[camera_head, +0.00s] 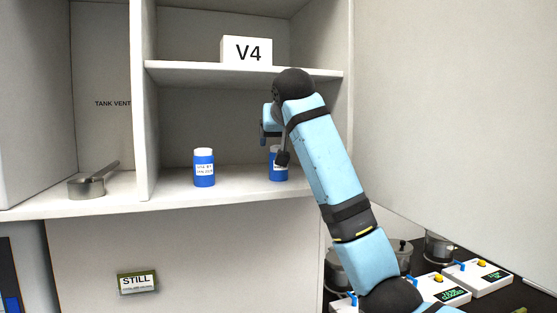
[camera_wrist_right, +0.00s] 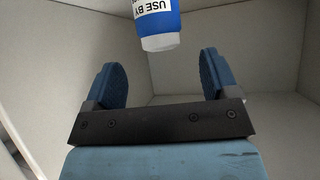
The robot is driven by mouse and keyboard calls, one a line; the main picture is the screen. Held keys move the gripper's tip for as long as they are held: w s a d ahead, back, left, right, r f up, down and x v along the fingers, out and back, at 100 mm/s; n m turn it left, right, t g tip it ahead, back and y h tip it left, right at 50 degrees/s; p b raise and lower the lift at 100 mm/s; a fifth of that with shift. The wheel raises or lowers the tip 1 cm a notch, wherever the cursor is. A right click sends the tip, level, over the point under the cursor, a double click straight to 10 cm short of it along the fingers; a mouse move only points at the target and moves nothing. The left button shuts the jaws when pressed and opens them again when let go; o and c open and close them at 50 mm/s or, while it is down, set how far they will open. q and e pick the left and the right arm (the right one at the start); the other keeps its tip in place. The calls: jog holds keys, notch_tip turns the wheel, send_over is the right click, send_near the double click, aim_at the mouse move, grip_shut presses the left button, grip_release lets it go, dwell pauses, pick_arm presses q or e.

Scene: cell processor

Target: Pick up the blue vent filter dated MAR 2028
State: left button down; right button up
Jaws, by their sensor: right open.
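Two blue vent filters with white caps and white labels stand upright on the lower shelf. The left filter (camera_head: 204,170) is in full view in the head view, but its date is too small to read surely. The right filter (camera_head: 278,172) is partly hidden behind my right gripper (camera_head: 272,146). In the right wrist view a blue filter (camera_wrist_right: 158,27) appears upside down, with "USE BY" on its label and its date cut off. My right gripper (camera_wrist_right: 162,80) is open and empty, and this filter shows beyond the gap between its fingers. My left gripper is not in view.
A V4 sign (camera_head: 248,50) stands on the shelf above. A metal scoop-like pan (camera_head: 88,187) sits in the left compartment, beyond a divider (camera_head: 145,130). White devices (camera_head: 478,277) and metal pots stand at lower right. The shelf between the filters is clear.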

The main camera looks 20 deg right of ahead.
jog(key=shift+x, duration=0.95)
jog(key=shift+w+p, duration=0.1)
jog(key=shift+p, duration=0.25)
jog(key=shift+p+x, duration=0.8)
jog(key=shift+x, duration=0.05)
jog(key=x, duration=0.2)
jog(key=shift+w+f, duration=0.45)
jog(key=shift+s, duration=0.2)
jog(key=shift+c, duration=1.2)
jog(key=c, duration=0.7)
jog(key=shift+c, duration=0.4)
